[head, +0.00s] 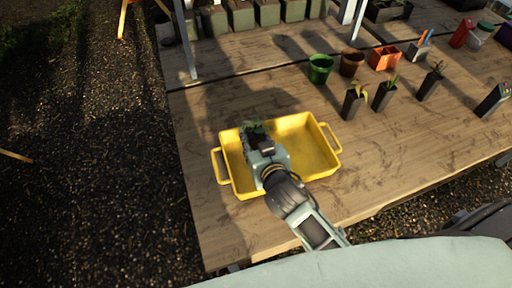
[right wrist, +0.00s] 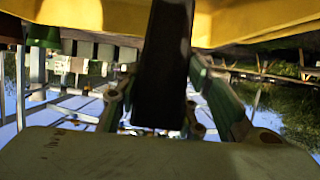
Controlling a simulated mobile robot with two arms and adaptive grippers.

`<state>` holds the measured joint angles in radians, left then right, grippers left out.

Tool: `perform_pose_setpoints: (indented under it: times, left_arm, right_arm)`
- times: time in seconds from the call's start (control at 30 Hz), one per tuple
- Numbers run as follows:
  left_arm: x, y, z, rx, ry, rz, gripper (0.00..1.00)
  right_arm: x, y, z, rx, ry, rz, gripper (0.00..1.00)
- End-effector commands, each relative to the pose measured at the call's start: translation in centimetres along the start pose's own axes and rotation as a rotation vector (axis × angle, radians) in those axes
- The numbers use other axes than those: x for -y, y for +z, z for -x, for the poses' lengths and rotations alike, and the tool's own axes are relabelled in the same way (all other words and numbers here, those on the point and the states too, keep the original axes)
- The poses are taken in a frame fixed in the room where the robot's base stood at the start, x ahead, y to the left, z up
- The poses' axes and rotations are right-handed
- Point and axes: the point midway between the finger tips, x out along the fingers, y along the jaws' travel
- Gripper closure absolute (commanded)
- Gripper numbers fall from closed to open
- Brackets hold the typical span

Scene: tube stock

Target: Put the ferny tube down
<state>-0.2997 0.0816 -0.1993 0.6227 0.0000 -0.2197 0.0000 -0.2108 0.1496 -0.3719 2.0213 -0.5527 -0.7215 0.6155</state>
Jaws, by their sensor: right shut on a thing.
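My right gripper (head: 262,147) is over the left part of the yellow tray (head: 315,160), its arm reaching in from the lower right. It is shut on the ferny tube, a black tube (right wrist: 165,70) that runs between the two fingers in the right wrist view. Green ferny leaves (head: 254,129) show just beyond the gripper in the head view; the gripper hides the tube's body there. In the upside-down wrist view the tube reaches up to the yellow tray (right wrist: 245,18). I cannot tell whether it touches the tray floor. My left gripper is not in view.
The right part of the tray is empty. Several black tubes with plants, such as this one (head: 353,102), stand to the right on the wooden table (head: 215,110). A green pot (head: 320,68), a brown pot (head: 351,64) and an orange container (head: 385,58) stand behind.

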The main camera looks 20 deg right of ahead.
Motion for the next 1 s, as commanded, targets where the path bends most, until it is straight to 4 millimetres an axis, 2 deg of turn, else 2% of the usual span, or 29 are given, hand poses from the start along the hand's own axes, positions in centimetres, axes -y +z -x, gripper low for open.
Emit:
perform_pose_setpoints:
  times: [0.23,0.67,0.7,0.87,1.0]
  left_arm:
    - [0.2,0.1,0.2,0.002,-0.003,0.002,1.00]
    - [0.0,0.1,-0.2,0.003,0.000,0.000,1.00]
    - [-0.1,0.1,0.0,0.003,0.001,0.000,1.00]
    - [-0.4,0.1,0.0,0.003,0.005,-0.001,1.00]
    - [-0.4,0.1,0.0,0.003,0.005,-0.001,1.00]
  right_arm:
    - [0.1,3.2,-1.3,0.004,0.001,0.002,0.95]
    - [0.2,4.0,-1.6,0.002,0.000,-0.001,0.95]
    - [0.2,3.9,-1.5,0.003,0.000,0.000,0.61]
    - [0.1,3.9,-1.5,0.003,0.000,0.000,0.47]
    - [0.1,3.9,-1.5,0.003,0.000,0.000,0.46]
